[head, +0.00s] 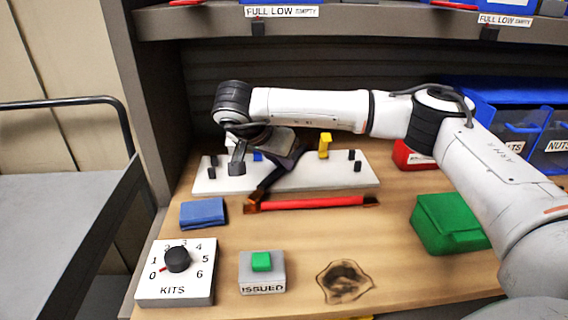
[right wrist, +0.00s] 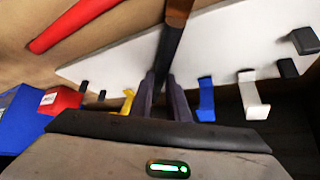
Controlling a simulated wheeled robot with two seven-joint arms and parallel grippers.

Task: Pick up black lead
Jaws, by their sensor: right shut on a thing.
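The black lead (head: 268,181) is a dark strip with a brown end, slanting over the front edge of a white board with pegs (head: 325,178). My right gripper (right wrist: 163,90) is shut on the black lead, which also shows between the fingers in the right wrist view (right wrist: 168,50). In the head view the right gripper (head: 290,157) is above the board, partly hidden by its own wrist. I cannot tell whether the lead touches the board. A red lead (head: 312,203) with brown ends lies in front of the board. My left gripper is not in view.
Yellow (head: 325,145), blue, white and black pegs stand along the board. In front are a blue block (head: 203,213), a kits dial (head: 176,272), an issued button box (head: 262,277) and a green box (head: 449,222). Bins stand at right; a shelf (head: 340,22) runs above.

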